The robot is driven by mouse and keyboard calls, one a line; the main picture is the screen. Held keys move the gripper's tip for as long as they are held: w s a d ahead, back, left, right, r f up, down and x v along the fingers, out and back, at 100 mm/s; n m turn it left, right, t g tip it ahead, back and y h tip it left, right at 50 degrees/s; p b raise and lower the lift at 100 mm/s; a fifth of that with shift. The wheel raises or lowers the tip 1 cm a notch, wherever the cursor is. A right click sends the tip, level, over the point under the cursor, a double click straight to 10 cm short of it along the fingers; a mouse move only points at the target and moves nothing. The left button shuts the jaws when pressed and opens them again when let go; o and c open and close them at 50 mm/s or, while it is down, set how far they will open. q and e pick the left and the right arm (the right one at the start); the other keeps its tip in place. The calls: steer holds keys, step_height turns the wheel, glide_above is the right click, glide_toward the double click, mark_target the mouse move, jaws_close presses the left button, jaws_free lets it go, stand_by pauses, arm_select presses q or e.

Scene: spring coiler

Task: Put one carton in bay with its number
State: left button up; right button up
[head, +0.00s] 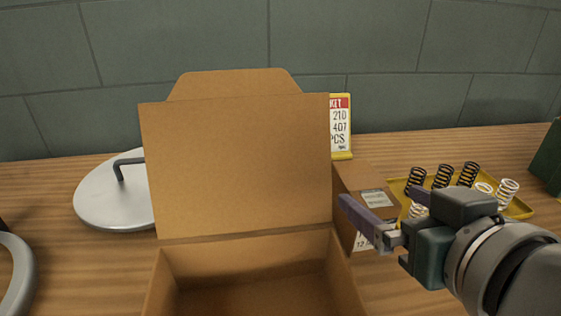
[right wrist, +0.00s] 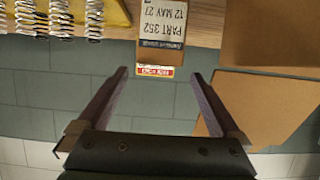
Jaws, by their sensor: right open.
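A small closed brown carton (head: 367,185) stands on the table behind and to the right of a large open carton (head: 235,170), which partly hides it. In the right wrist view the small carton (right wrist: 163,50) appears upside down with a label reading PART 352, 12 MAY 27. My right gripper (head: 378,198) is open and empty. In the right wrist view its fingertips (right wrist: 156,73) are spread wide, with the small carton beyond the gap between them. No numbered bay is clearly visible. My left gripper is not in view.
A yellow-framed sign (head: 341,125) reading 210, 407 stands behind the cartons. A yellow tray (head: 518,209) holds several black and white springs at right. A green object (head: 548,160) stands at far right.

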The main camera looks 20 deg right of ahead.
mark_target(364, 182)
steer(key=x, duration=0.7)
steer(key=shift+w+d+r, duration=0.15)
steer(key=shift+w+d, duration=0.1)
steer(key=shift+c, duration=0.2)
jaws_close()
stand_by(0.4)
